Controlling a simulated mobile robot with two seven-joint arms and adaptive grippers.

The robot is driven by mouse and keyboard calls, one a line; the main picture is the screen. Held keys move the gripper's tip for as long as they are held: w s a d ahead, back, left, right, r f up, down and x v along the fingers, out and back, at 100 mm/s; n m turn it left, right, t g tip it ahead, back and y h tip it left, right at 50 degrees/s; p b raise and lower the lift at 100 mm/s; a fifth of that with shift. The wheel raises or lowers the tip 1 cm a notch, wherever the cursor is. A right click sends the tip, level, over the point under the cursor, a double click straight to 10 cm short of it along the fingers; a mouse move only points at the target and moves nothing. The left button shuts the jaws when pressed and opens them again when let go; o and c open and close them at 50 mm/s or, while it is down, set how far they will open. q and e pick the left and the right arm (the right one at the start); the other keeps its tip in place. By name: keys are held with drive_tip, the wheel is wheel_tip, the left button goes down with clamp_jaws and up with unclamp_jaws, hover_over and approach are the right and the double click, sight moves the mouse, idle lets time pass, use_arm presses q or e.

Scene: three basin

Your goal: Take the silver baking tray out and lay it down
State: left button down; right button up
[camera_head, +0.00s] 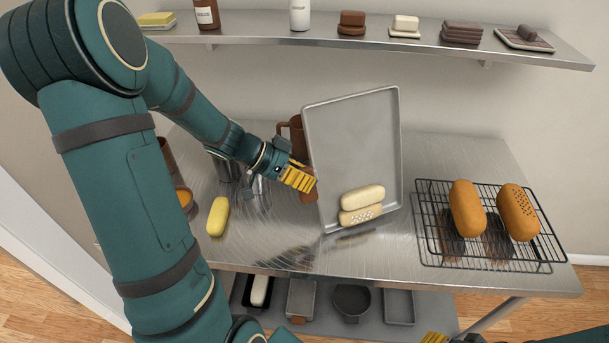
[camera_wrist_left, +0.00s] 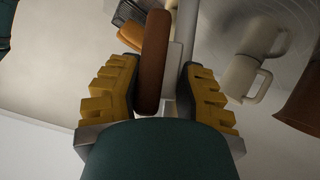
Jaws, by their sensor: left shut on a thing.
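The silver baking tray (camera_head: 352,130) stands steeply tilted over the table, its broad inner face toward the head camera. A brown upright piece (camera_wrist_left: 152,60) lies right beside that strip; the contact is partly hidden. My right gripper (camera_head: 436,338) barely shows at the bottom edge; its fingers are cut off.
Two pale rolls (camera_head: 362,198) overlap the tray's lower part. A brown looped object (camera_head: 297,135) stands behind the gripper. A yellow roll (camera_head: 218,216) and metal jugs (camera_head: 258,192) are left. A black rack (camera_head: 430,225) with two loaves is right. A shelf (camera_head: 350,32) runs above.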

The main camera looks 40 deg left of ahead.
use_arm(q)
drive_tip(key=c, duration=0.6)
unclamp_jaws()
drive_tip(key=v, duration=1.2)
drive_tip(key=shift+r, duration=0.1)
